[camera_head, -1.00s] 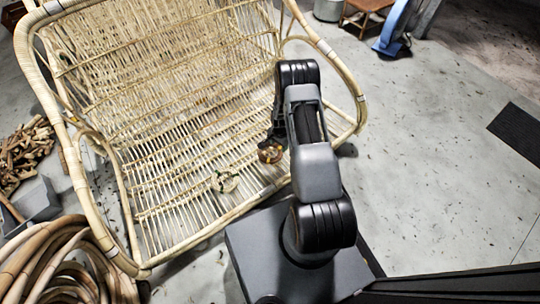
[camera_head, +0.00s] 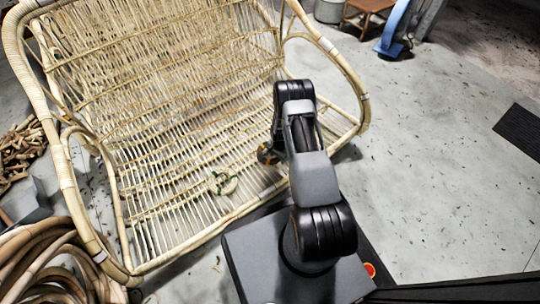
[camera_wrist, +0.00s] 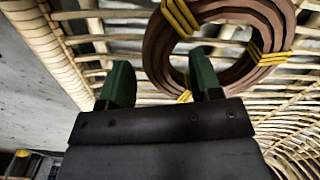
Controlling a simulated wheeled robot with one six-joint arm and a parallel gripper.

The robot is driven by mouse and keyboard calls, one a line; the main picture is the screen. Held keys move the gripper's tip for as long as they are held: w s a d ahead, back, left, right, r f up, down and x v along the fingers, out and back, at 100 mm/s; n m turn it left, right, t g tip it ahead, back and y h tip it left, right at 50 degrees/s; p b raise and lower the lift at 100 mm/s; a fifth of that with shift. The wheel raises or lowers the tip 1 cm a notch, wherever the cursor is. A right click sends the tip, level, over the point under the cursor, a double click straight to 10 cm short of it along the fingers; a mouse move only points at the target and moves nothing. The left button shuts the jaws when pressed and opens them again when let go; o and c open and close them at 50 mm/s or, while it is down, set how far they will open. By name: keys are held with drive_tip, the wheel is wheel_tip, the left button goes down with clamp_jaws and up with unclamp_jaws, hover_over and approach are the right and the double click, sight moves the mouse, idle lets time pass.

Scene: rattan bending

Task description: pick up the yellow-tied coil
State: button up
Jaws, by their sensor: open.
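The yellow-tied coil (camera_wrist: 158,58) is a brown ring with several yellow ties, resting on the slatted rattan seat. In the wrist view it fills the top middle, cut off by the upper edge. My gripper (camera_wrist: 162,68) is open, with two green fingers. In that view the left finger is outside the ring and the right finger overlaps its opening, so the coil's near left rim appears between them. I cannot tell the height gap. In the head view my arm and gripper largely hide the coil near the seat's right front.
A second, pale coil with green ties (camera_head: 223,183) lies on the seat to the left. The rattan bench (camera_head: 66,170) has a high curved frame and armrests. Thick rattan loops (camera_head: 30,262) lie at lower left.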

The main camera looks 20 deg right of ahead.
drive_tip(key=shift+c, duration=0.4)
drive_tip(key=c, duration=0.9)
